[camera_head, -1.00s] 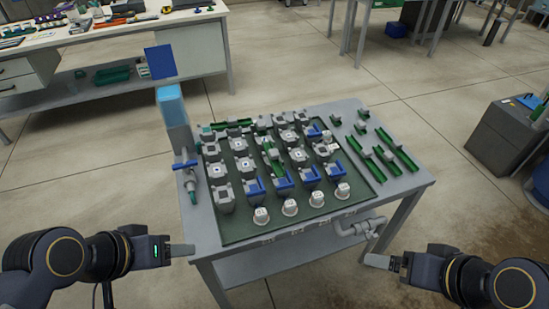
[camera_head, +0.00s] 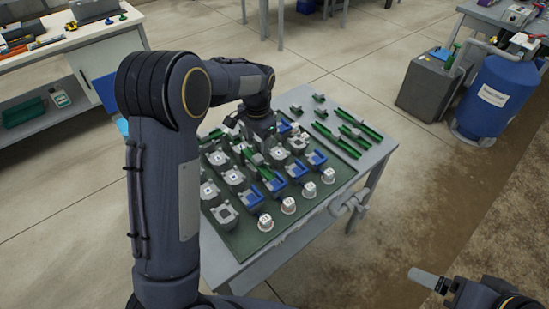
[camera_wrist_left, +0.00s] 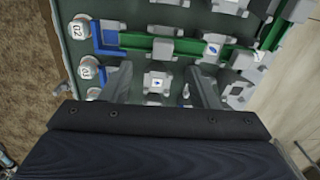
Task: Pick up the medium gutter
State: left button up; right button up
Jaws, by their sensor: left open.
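Green gutters of differing lengths show in the head view; I cannot tell for certain which is the medium one. One green gutter (camera_wrist_left: 185,47) with a grey clip lies across the board in the left wrist view, between a blue elbow (camera_wrist_left: 107,38) and a grey block (camera_wrist_left: 242,60). Longer loose gutters (camera_head: 344,147) lie on the table's right strip. My left gripper (camera_wrist_left: 163,78) is open and empty over the board, a grey block with a white label between its fingers in the picture. In the head view my left arm partly hides the board. My right gripper (camera_head: 426,279) is off the table's right front.
The dark green board (camera_head: 268,240) carries several grey blocks, blue elbows and white caps (camera_head: 288,205) close together. A grey pipe (camera_head: 350,203) sticks out at the table's front edge. A blue barrel (camera_head: 490,95) stands at the far right.

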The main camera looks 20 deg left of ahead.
aim_at(258, 157)
pick_arm(q)
jog(key=shift+w+d+f, duration=0.25)
jog(key=shift+w+f, duration=0.1)
jog(key=shift+f, duration=0.35)
jog(key=f, duration=0.2)
jog(key=f+p, duration=0.1)
jog(key=f, duration=0.1)
jog(key=a+f, duration=0.1)
jog(key=f, duration=0.1)
jog(key=shift+w+f, duration=0.2)
jog(key=shift+f, duration=0.2)
jog(key=c, duration=1.1)
